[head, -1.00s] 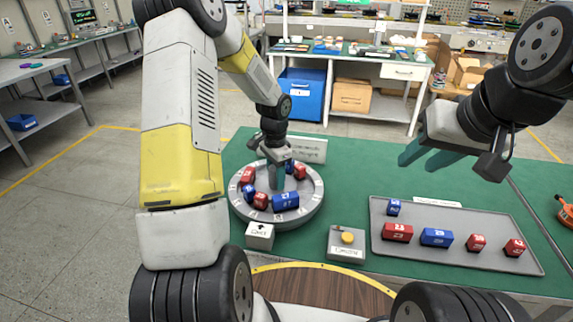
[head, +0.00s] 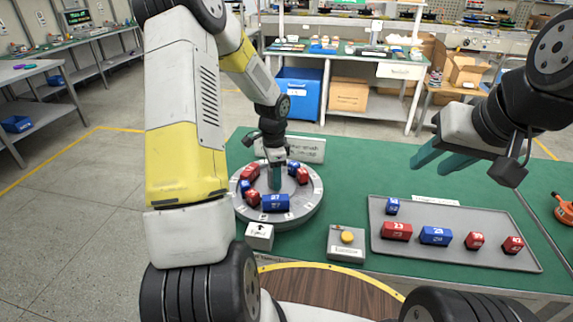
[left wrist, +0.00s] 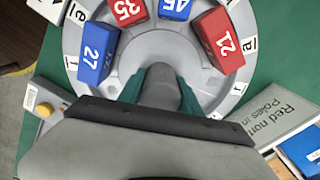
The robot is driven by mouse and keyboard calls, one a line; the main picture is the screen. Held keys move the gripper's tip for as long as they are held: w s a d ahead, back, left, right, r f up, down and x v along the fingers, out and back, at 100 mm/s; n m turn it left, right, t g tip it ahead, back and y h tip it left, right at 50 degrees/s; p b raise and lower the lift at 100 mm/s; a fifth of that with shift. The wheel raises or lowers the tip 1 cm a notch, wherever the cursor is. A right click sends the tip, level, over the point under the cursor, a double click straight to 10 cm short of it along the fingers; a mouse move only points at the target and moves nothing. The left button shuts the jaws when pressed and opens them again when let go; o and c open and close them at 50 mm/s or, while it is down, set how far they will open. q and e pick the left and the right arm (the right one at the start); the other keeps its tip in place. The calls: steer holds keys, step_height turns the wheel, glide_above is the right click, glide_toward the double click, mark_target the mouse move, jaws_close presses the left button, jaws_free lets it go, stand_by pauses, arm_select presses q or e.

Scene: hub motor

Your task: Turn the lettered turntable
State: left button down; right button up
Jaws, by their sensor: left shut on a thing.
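The round grey turntable (head: 310,212) stands on the green table with red and blue numbered blocks on it, including a blue block marked 27 (head: 275,203). In the left wrist view its rim (left wrist: 226,96) carries letter tiles, and a red block marked 21 (left wrist: 223,37) and a blue block marked 27 (left wrist: 95,54) show. My left gripper (head: 275,178) points down at the middle of the turntable. In the left wrist view its teal fingers are shut on the central grey knob (left wrist: 160,88). My right gripper (head: 443,158) is open and empty above the table, behind the tray.
A grey tray (head: 455,259) at right holds several red and blue blocks. A box with a yellow button (head: 347,238) and a small white labelled block (head: 259,236) stand in front of the turntable. A sign (head: 305,150) stands behind it. An orange tool (head: 564,210) lies at far right.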

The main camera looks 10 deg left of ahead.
stand_by(0.3)
arm_select(q)
steer(key=c, duration=0.8)
jaws_free()
steer(key=shift+r, duration=3.95)
steer(key=shift+r, duration=0.1)
steer(key=s+d+r+n+t, duration=0.1)
steer(key=s+r+n+t, duration=0.15)
steer(key=s+r, duration=0.35)
steer(key=s+d+r+n+t, duration=0.1)
steer(key=s+d+r+n, duration=0.2)
steer(key=r, duration=0.6)
steer(key=s+r+n+t, duration=0.1)
steer(key=s+n, duration=0.1)
steer(key=s, duration=0.2)
steer(key=s+d+r+n+h, duration=0.1)
steer(key=s+r+n, duration=0.1)
steer(key=s, duration=0.3)
steer(key=s+r+n+t+h, duration=0.1)
steer(key=s+n, duration=0.1)
steer(key=s, duration=0.3)
steer(key=shift+d+r+t, duration=0.35)
steer(key=shift+d+r, duration=0.05)
